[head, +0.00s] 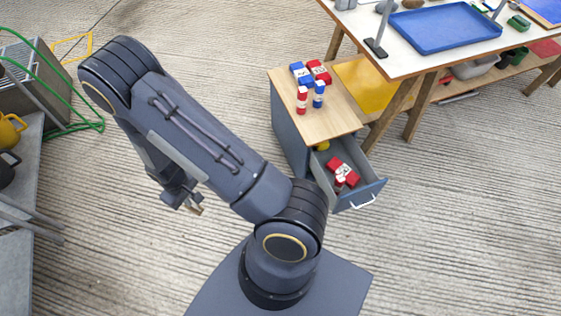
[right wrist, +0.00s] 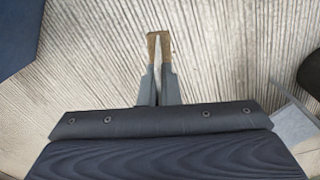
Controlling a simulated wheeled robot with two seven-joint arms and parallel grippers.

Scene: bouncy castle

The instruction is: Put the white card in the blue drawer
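The blue drawer (head: 372,190) is pulled open at the front of a small blue-grey cabinet with a wooden top. Inside it lie a red box with a white label (head: 343,172), a small red bottle and a yellow thing at the back. I cannot make out a separate white card in either view. My right gripper (head: 196,208) hangs over bare floor, left of the cabinet and well away from the drawer. My left gripper is not in view.
Red and blue boxes (head: 309,72) and two small bottles stand on the cabinet top (head: 335,118). A white table (head: 425,58) with a blue tray (head: 445,27) is behind it at right. A grey bench (head: 30,175) is at left. Ribbed floor between is clear.

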